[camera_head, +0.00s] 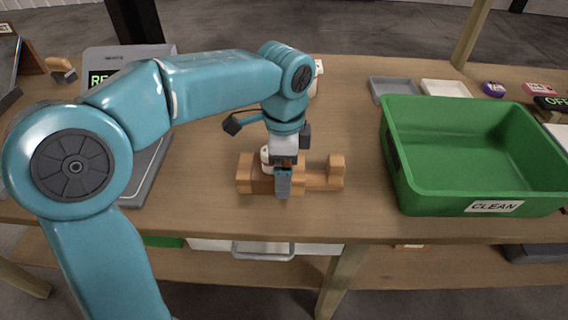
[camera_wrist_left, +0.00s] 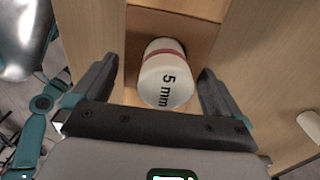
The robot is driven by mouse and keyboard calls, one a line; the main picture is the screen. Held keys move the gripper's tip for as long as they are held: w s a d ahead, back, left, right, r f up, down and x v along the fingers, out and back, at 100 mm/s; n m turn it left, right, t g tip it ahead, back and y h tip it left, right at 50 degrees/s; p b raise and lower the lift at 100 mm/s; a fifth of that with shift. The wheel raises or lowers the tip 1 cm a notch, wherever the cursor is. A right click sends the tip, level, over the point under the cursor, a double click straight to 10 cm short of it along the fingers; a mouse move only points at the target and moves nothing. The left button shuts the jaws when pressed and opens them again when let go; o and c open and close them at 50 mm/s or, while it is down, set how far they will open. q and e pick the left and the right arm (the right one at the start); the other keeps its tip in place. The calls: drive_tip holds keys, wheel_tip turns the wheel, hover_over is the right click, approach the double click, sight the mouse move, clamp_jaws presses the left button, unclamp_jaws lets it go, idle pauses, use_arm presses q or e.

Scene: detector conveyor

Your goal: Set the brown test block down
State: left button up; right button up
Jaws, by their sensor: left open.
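The brown test block (camera_head: 262,185) appears as the darker brown part low in a light wooden cradle (camera_head: 336,168) on the table, partly hidden by my left gripper. In the left wrist view the brown block (camera_wrist_left: 190,22) lies beneath a white cylinder (camera_wrist_left: 165,85) with a red band and "5 mm" on its end. This white piece also shows beside the gripper in the head view (camera_head: 266,157). My left gripper (camera_head: 283,184) points down over the cradle and is open. In the wrist view its fingers (camera_wrist_left: 158,72) stand either side of the cylinder, with gaps. My right gripper is out of view.
A green bin (camera_head: 396,185) labelled "CLEAN" stands right of the cradle. A grey tray (camera_head: 392,87) and a white tray (camera_head: 445,88) lie behind it. A grey device with a display (camera_head: 100,58) stands at left. Bare table lies between cradle and bin.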

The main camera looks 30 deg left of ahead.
use_arm(q)
wheel_tip(320, 180, up, 12)
drive_tip(key=p, duration=0.3)
idle(0.6)
